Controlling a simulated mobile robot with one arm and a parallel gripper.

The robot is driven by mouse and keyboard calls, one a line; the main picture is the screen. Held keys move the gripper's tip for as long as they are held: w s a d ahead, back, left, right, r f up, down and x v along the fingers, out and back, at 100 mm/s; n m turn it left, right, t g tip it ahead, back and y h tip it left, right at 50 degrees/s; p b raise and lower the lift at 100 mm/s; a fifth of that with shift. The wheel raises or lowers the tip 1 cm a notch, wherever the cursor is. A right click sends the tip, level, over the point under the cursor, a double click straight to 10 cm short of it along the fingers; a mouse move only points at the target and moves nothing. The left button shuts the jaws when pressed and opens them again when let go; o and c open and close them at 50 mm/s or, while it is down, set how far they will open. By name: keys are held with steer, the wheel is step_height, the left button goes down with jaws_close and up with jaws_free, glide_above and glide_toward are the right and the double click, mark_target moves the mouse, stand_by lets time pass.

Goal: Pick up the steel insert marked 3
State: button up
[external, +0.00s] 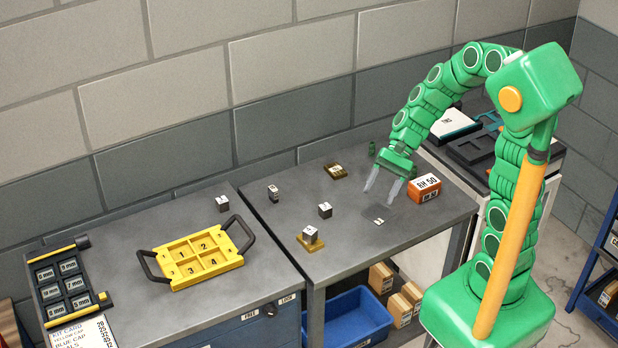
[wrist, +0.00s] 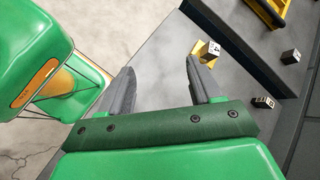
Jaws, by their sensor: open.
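Several small steel cube inserts stand on the grey tables. One insert (external: 222,203) is behind the yellow tray, and two more, a back insert (external: 273,193) and a middle insert (external: 325,209), stand on the right table. Another insert (external: 310,235) sits on a yellow block (external: 304,246); in the wrist view this insert (wrist: 214,48) seems to read 4. I cannot read which insert carries a 3. My gripper (external: 381,194) is open and empty above the right table, right of the inserts and apart from them. Its two fingers also show in the wrist view (wrist: 160,68).
A yellow tray (external: 238,262) with numbered compartments and black handles lies on the left table. An orange box (external: 425,187) stands right of my gripper. A small white tag (external: 379,221) and a brass block (external: 336,171) lie on the right table. Bare tabletop separates my gripper from the inserts.

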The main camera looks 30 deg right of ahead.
steer(key=w+a+f+m+t+y, duration=0.1)
steer(key=w+a+f+m+y, duration=0.2)
steer(key=w, duration=0.5)
steer(key=m+t+y, duration=0.1)
steer(key=m+t, duration=0.2)
steer(key=m, duration=0.4)
glide_toward(328, 205)
steer(key=x, duration=0.3)
steer(key=shift+w+a+f, duration=0.1)
steer(key=shift+w+f, duration=0.15)
steer(key=shift+s+x, duration=0.15)
steer(key=shift+x, duration=1.8)
steer(key=shift+s+x, duration=0.15)
steer(key=shift+x, duration=1.75)
steer(key=shift+a+r, duration=0.1)
steer(key=shift+r, duration=0.05)
jaws_close()
steer(key=shift+y, duration=0.3)
